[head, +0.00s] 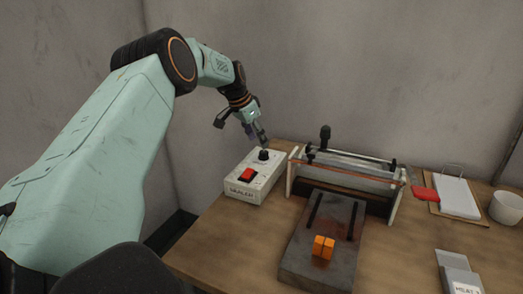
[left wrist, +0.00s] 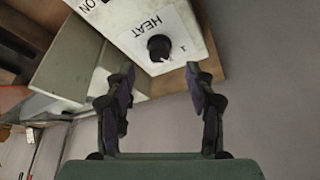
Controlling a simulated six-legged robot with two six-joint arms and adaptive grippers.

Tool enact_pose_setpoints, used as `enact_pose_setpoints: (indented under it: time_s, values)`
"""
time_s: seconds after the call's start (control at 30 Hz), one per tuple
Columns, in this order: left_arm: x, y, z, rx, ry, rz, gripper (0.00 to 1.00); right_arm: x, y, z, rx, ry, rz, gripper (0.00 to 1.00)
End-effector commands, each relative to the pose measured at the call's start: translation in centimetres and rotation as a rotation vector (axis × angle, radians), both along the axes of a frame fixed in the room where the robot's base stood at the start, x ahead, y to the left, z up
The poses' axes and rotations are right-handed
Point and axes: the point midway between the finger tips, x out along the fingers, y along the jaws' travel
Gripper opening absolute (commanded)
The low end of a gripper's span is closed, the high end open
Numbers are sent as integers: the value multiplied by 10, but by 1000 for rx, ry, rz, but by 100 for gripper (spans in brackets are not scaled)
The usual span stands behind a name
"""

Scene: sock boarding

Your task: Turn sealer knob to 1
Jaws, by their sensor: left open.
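The sealer control box (head: 254,178) is a white box on the left part of the table, with a red switch (head: 246,175) and a black knob (head: 263,155) on top. In the left wrist view the knob (left wrist: 159,46) sits on a white label reading HEAT, with a small mark beside it. My left gripper (head: 258,137) is open just above the knob, and in the left wrist view its two fingers (left wrist: 160,85) are spread apart with nothing between them. The knob lies beyond the fingertips, apart from them. My right gripper is not in view.
A sealer frame (head: 350,178) with a bar stands right of the box. A dark plate (head: 313,250) with an orange block (head: 323,247) lies in front. A white pad on a board (head: 457,196), a white cup (head: 506,207) and a grey packet (head: 452,260) are at the right.

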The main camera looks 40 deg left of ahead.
Motion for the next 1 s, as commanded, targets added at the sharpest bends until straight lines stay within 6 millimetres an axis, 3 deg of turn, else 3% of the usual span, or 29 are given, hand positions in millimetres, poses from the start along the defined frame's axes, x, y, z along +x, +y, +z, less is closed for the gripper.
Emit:
enact_pose_setpoints:
  time_s: [0.1, 0.33, 0.73, 1.0]
  values:
    - [7, -2, -21, 2, 5, -1, 55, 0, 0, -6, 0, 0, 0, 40]
    - [17, -4, -43, 2, 3, 0, 55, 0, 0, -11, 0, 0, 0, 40]
    - [19, -5, -48, -1, 1, 1, 55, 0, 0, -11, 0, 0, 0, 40]
    - [19, -5, -47, -1, 1, 1, 33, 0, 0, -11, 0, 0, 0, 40]
